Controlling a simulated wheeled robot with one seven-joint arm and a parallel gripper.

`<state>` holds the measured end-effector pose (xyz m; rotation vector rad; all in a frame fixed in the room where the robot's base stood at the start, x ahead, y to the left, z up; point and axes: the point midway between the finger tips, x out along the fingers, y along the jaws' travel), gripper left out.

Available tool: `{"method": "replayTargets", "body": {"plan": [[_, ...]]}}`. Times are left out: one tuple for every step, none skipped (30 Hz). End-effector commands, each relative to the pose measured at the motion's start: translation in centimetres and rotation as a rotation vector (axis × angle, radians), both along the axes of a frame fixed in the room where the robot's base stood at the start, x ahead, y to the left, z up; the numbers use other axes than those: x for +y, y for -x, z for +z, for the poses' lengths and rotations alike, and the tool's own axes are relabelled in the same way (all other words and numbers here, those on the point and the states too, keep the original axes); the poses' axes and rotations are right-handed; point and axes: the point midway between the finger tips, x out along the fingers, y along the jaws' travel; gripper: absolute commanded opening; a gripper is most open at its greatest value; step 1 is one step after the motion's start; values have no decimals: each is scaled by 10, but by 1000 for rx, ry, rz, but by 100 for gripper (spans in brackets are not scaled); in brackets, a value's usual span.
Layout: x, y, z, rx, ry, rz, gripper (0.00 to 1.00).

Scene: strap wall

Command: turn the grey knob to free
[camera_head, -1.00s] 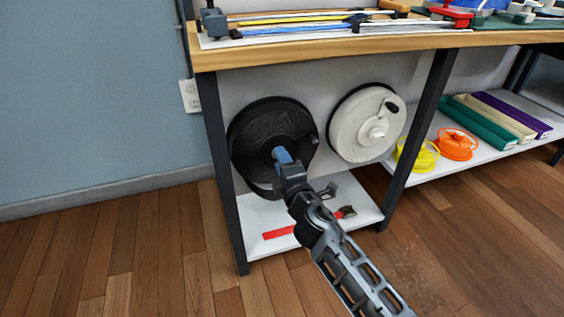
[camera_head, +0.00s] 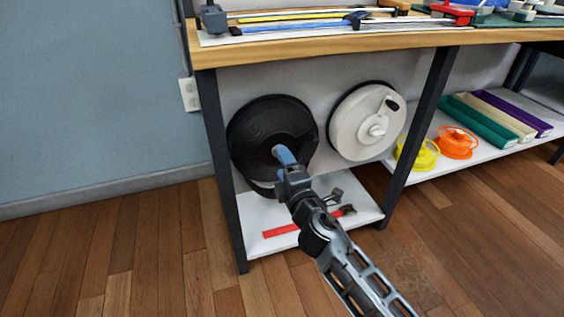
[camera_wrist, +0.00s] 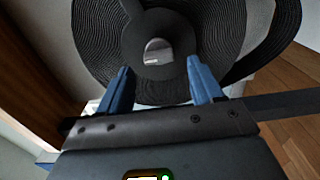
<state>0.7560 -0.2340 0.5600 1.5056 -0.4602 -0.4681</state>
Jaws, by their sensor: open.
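The grey knob (camera_wrist: 158,52) sits at the hub of a black ribbed reel (camera_wrist: 228,30) in the wrist view. The black reel (camera_head: 245,125) hangs under the workbench in the head view, where my gripper covers its hub. My gripper (camera_wrist: 159,66) is open, with one blue finger to the left of the knob and one to the right. The fingers appear apart from the knob, and nothing is between them. In the head view my gripper (camera_head: 283,155) is in front of the reel's lower middle.
A white reel (camera_head: 350,128) with a crank hangs to the right, close by. The bench's dark legs (camera_head: 224,180) stand on both sides. A red-handled tool (camera_head: 282,230) lies on the low white shelf (camera_head: 265,248). Yellow and orange spools (camera_head: 457,142) are farther right.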

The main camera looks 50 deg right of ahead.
Motion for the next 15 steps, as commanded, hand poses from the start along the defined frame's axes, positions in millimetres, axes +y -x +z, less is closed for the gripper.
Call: {"method": "replayTargets", "body": {"plan": [[5,8,-2,2,0,1,66],[8,12,-3,3,1,1,66],[11,18,-2,3,1,1,66],[14,21,-2,1,0,1,66],[17,25,-2,2,0,1,66],[20,29,-2,1,0,1,66],[22,32,-2,1,0,1,66],[23,35,-2,2,0,1,66],[25,38,-2,1,0,0,66],[27,40,-1,1,0,0,66],[28,41,-1,1,0,0,66],[29,43,-1,1,0,0,66],[30,44,-1,1,0,1,66],[30,44,-1,1,0,1,66],[30,45,-1,1,-1,1,66]]}}
